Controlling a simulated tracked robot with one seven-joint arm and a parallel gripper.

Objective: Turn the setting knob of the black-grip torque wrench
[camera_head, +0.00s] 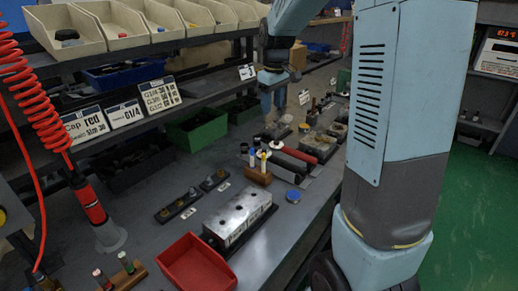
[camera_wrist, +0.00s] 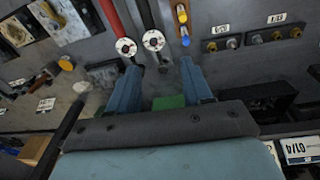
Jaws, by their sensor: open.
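The black-grip torque wrench (camera_wrist: 145,15) enters the wrist view from the top. Its end knob (camera_wrist: 153,40) has a pale face with dark marks. A red-grip wrench (camera_wrist: 119,17) with a similar pale end lies just left of it. My gripper (camera_wrist: 158,66) is open and empty, its two fingers spread below the black wrench's knob and apart from it in the picture. In the head view, my gripper (camera_head: 274,104) hangs over the bench beyond the red grip (camera_head: 316,143) and the dark grip (camera_head: 302,155). Knob details are too small there.
A wooden block (camera_head: 259,173) with upright capped sticks stands beside the wrenches. A grey valve block (camera_head: 238,214), a red bin (camera_head: 197,264) and a green bin (camera_head: 203,130) share the bench. Shelves with cream bins (camera_head: 65,33) overhang the back. A red coiled hose (camera_head: 27,84) hangs left.

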